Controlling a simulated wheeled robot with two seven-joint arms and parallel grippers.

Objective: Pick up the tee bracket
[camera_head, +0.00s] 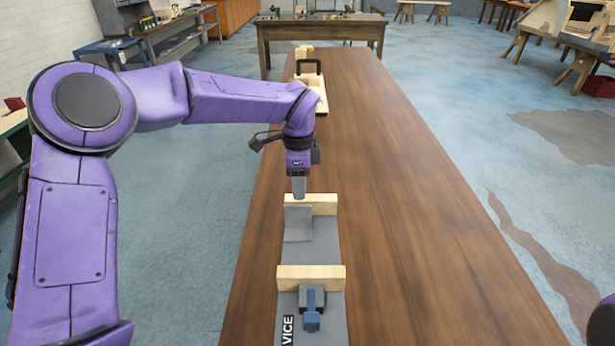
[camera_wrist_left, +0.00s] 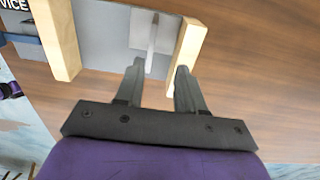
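The grey tee bracket (camera_head: 298,222) sits on the grey vice strip, against the far wooden block. In the left wrist view the bracket (camera_wrist_left: 152,32) shows a flat plate with a thin upright web. My left gripper (camera_head: 299,194) points down above the bracket, close to the far wooden block. The near end of the web appears between the fingertips, and the right fingertip overlaps the wooden block in the picture. My right gripper is out of view.
Wooden blocks stand at the far end (camera_head: 325,201) and middle (camera_head: 311,278) of the grey strip (camera_head: 325,240). A blue vice part (camera_head: 311,308) is nearer. The table's right side (camera_head: 420,220) is clear.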

